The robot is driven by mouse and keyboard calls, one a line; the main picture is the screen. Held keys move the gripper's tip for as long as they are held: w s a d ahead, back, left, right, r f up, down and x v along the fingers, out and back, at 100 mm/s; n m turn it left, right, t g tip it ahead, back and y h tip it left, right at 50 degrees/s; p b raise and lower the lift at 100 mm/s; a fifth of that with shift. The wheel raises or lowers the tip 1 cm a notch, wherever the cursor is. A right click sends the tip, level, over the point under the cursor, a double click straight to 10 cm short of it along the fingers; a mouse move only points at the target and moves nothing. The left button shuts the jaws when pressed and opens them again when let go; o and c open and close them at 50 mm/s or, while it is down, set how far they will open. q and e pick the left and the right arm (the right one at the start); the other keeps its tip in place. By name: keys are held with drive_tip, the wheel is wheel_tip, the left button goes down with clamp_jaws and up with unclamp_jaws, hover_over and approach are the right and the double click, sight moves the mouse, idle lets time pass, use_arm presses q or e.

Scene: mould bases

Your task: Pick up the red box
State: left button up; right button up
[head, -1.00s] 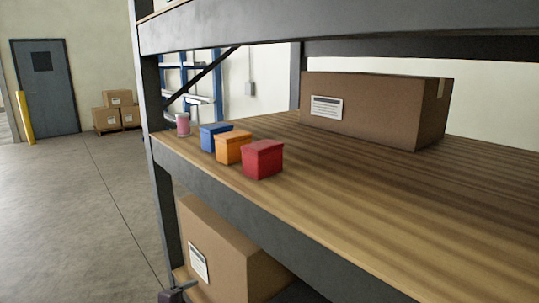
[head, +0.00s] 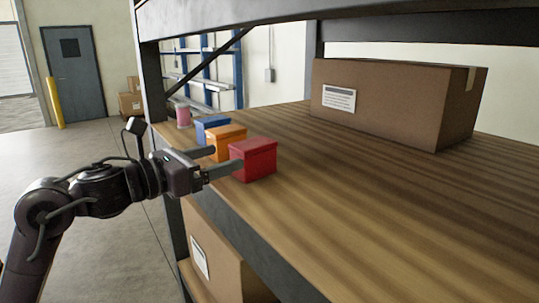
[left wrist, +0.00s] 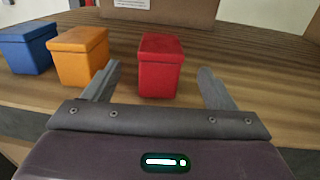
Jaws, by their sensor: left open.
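The red box (head: 258,160) stands upright on the wooden shelf near its front edge, at the right end of a row of small boxes. It also shows in the left wrist view (left wrist: 160,68), between and just beyond my open fingers. My left gripper (head: 224,160) reaches in from the left at shelf height. Its fingers are spread and empty, and one finger overlaps the red box's left side in the head view. I cannot tell whether it touches. My right gripper is out of view.
An orange box (head: 226,142) and a blue box (head: 211,128) stand left of the red box, with a pink cup-like object (head: 184,117) beyond. A large cardboard box (head: 390,102) sits at the back. The shelf (head: 370,210) is clear to the right. An upper shelf beam (head: 330,20) hangs above.

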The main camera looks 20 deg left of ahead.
sight(235, 151)
use_arm(q)
drive_tip(key=shift+w+d+r, duration=0.2)
drive_tip(key=shift+w+r, duration=0.05)
drive_tip(key=shift+w, duration=0.2)
drive_tip(key=shift+w+p, duration=0.1)
drive_tip(key=shift+p, duration=0.35)
drive_tip(key=shift+w+d+r+p, duration=0.2)
drive_tip(key=shift+w+d+p, duration=0.1)
drive_tip(key=shift+w+p, duration=0.4)
drive_tip(key=p+x, duration=0.2)
drive_tip(key=x, duration=0.1)
drive_tip(key=shift+w+d+f, duration=0.1)
drive_tip(key=shift+w+d, duration=0.15)
drive_tip(key=shift+w+d+f, duration=0.1)
drive_tip(key=shift+w, duration=0.1)
drive_tip(key=shift+f, duration=0.1)
drive_tip(key=c, duration=1.3)
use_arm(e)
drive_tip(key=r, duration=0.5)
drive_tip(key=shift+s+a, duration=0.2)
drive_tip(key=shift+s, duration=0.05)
